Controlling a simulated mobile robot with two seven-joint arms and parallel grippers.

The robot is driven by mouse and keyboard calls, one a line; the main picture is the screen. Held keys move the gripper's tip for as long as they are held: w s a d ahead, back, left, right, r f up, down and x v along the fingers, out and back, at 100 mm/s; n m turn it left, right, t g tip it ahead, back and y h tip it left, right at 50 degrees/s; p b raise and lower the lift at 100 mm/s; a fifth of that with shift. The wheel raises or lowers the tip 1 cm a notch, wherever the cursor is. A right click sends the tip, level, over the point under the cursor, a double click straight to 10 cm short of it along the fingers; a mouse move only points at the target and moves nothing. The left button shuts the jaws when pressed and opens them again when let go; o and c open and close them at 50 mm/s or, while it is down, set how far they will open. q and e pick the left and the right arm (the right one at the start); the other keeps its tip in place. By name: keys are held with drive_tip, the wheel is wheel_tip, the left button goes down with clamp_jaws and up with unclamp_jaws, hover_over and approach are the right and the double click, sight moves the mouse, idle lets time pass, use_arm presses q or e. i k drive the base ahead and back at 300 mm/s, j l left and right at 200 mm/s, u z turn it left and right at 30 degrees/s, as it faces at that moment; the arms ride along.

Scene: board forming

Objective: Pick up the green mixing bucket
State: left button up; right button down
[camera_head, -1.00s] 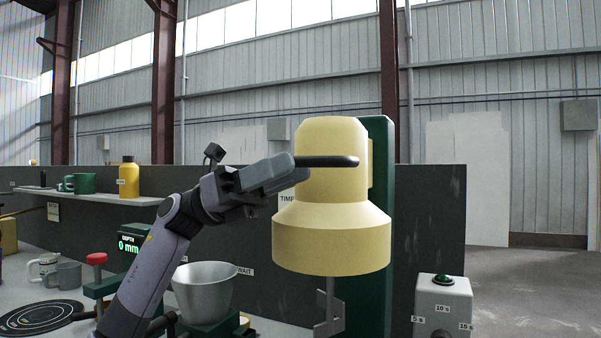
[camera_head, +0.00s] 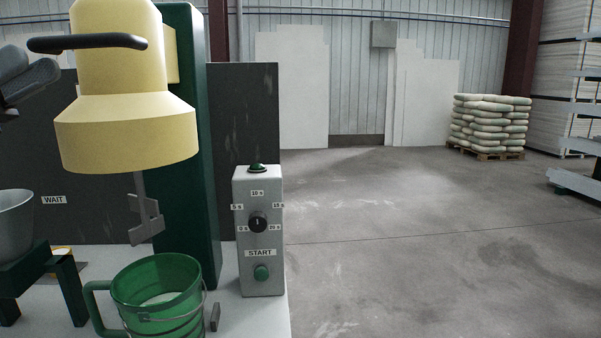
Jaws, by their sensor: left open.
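The green mixing bucket (camera_head: 168,308) stands upright on the pale worktop at the lower left, below the mixer's paddle (camera_head: 147,218). It has a side handle on its left and a thin wire bail around its front; the picture's lower edge cuts off its base. My left gripper (camera_head: 32,74) is at the left edge, partly out of the picture. It is open, beside the black handle bar (camera_head: 88,42) of the yellow mixer head (camera_head: 125,120), well above and left of the bucket. I cannot tell whether it touches the bar. My right gripper is not in view.
The green mixer column (camera_head: 200,170) rises behind the bucket. A grey timer box (camera_head: 258,235) with a dial and green buttons stands right of it. A grey bowl (camera_head: 14,222) on a dark green stand (camera_head: 58,272) is at the left. Open floor lies beyond the worktop's right edge.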

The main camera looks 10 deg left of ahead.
sight(158, 295)
drive_tip(key=k+j, duration=1.2)
drive_tip(key=k, duration=0.05)
